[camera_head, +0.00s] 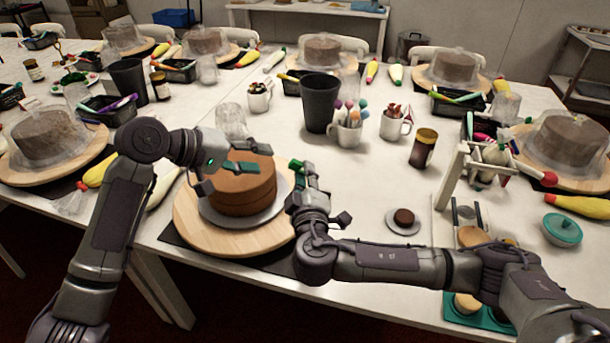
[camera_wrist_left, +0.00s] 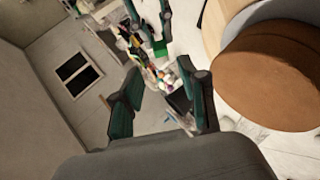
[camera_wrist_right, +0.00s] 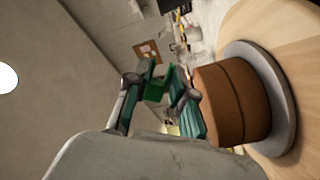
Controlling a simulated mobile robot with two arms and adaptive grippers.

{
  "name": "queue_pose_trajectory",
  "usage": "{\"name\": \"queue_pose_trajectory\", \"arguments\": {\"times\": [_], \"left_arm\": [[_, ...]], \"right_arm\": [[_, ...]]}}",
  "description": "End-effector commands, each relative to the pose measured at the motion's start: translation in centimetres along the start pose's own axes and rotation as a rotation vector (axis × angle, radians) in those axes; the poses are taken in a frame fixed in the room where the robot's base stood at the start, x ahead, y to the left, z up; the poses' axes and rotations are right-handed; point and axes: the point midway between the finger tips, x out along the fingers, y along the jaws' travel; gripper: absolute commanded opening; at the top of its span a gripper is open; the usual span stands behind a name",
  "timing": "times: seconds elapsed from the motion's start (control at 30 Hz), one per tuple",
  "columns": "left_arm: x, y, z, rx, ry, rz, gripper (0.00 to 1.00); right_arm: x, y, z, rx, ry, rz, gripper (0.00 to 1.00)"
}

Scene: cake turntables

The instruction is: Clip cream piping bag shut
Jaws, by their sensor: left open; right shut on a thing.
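My left gripper (camera_head: 245,156) is open and empty over the back of the brown cake (camera_head: 242,190). In the left wrist view its fingers (camera_wrist_left: 168,88) stand apart. My right gripper (camera_head: 304,174) is shut on a small green clip (camera_head: 296,165), just right of the cake. The clip also shows between the fingertips in the right wrist view (camera_wrist_right: 155,86). A cream-white piping bag (camera_head: 164,186) lies on the table left of the cake, partly hidden by my left arm. A yellow piping bag (camera_head: 100,171) lies further left.
The cake sits on a grey plate on a wooden turntable (camera_head: 190,226). Behind stand a dark tumbler (camera_head: 318,103), mugs (camera_head: 350,132) and a brown jar (camera_head: 425,148). A small plate (camera_head: 403,228) and a white rack (camera_head: 450,176) are right. Bare table lies right of my right gripper.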

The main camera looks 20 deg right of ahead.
Motion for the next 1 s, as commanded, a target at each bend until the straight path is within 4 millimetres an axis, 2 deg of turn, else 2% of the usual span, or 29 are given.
{"name": "queue_pose_trajectory", "arguments": {"times": [0.5, 0.7, 1.0], "left_arm": [[6.8, 0.0, 0.0, -0.001, 0.001, 0.0, 0.43], [8.1, 0.0, -0.1, 0.0, 0.002, -0.002, 0.43], [8.2, -0.1, -0.1, 0.001, 0.003, -0.002, 0.43]], "right_arm": [[0.0, 0.0, 0.0, 0.0, 0.0, 0.0, 0.12], [0.0, 0.0, 0.0, 0.0, 0.0, 0.0, 0.12], [0.0, 0.0, 0.0, 0.0, 0.0, 0.0, 0.12]]}}
